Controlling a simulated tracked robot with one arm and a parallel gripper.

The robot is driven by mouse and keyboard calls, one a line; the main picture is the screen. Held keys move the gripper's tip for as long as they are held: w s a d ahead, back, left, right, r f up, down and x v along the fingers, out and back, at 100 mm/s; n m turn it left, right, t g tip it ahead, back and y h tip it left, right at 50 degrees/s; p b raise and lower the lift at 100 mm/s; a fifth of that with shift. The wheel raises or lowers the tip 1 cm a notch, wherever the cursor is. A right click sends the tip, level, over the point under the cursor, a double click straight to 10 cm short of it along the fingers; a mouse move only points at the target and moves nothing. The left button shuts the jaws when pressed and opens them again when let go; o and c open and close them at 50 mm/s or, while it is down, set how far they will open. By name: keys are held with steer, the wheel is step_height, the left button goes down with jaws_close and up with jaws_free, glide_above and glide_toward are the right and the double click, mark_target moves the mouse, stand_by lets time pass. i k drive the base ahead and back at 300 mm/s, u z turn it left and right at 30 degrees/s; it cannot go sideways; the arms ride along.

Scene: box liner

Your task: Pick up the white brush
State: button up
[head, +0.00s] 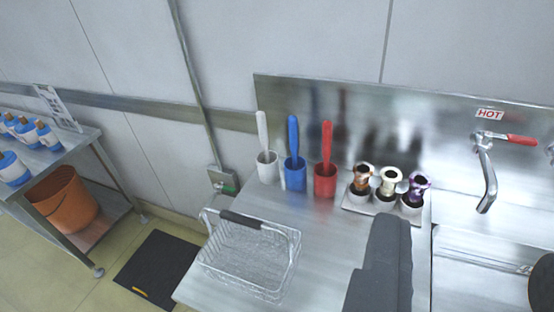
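The white brush (262,131) stands upright in a white cup (267,168) at the back left of the steel counter; only its handle shows and its lower end is hidden in the cup. A dark grey shape at the lower right looks like my gripper (390,225). It is in front of and to the right of the white brush, apart from it. Its fingers cannot be made out, so I cannot tell whether it is open or shut.
A blue brush (294,138) and a red brush (327,145) stand in cups right of the white one. A wire basket (250,265) sits in front. A holder (385,208) with three metal-topped items and a tap (487,175) are to the right.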

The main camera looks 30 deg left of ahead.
mark_target(261, 115)
steer(key=k, duration=0.65)
steer(key=z, duration=0.2)
steer(key=i, duration=1.65)
steer(key=u, duration=0.45)
